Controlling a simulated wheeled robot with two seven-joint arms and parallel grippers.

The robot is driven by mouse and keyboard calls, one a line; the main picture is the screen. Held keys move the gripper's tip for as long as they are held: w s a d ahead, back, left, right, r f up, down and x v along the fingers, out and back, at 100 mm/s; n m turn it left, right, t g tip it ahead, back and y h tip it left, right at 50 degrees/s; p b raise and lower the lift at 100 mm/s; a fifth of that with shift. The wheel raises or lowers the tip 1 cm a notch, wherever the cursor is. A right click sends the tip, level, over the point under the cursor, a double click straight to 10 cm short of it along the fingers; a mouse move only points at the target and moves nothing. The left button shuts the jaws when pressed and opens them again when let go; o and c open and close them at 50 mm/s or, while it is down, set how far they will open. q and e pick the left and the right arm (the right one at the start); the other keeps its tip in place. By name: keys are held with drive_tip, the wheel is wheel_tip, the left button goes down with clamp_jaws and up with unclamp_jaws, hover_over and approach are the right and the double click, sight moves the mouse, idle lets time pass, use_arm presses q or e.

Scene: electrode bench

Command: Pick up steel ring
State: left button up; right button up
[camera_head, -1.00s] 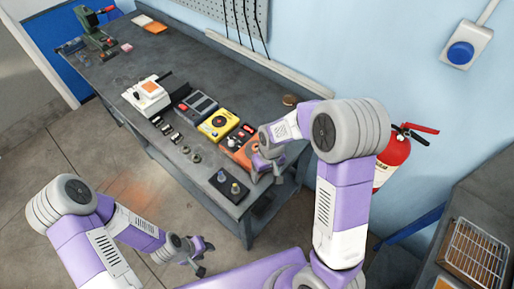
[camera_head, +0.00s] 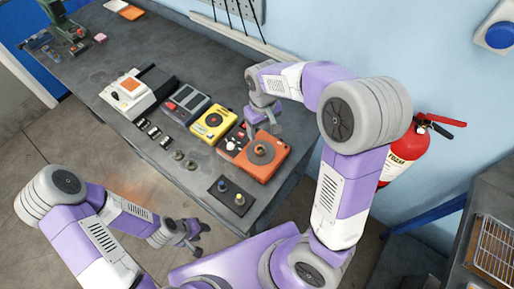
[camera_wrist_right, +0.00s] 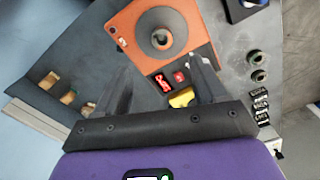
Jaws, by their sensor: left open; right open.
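Two small dark metal ring-like pieces (camera_head: 190,165) lie on the grey bench near its front edge; they also show at the right of the right wrist view (camera_wrist_right: 258,75). I cannot tell for sure which piece is the steel ring. An orange device (camera_head: 274,166) has a round grey disc (camera_head: 260,151) with a hole or hub at its middle. My right gripper (camera_head: 263,122) is open and empty above the bench, behind the orange device. In the right wrist view its fingers (camera_wrist_right: 160,82) point towards the device. My left gripper (camera_head: 189,236) is open and empty in front of the bench.
A black plate with two posts (camera_head: 231,196) sits at the bench's near corner. A yellow device (camera_head: 213,124), a dark grey unit (camera_head: 186,103) and a white device (camera_head: 126,95) stand in a row to the left. A red extinguisher (camera_head: 402,150) hangs at right.

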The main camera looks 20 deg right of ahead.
drive_tip(key=b, duration=0.4)
approach(260, 151)
drive_tip(key=shift+d+f, duration=0.1)
drive_tip(key=shift+d, duration=0.15)
drive_tip(key=shift+a+f+b, duration=0.15)
drive_tip(key=shift+f+b, duration=0.35)
drive_tip(key=shift+f, duration=3.2)
drive_tip(key=shift+c, duration=0.3)
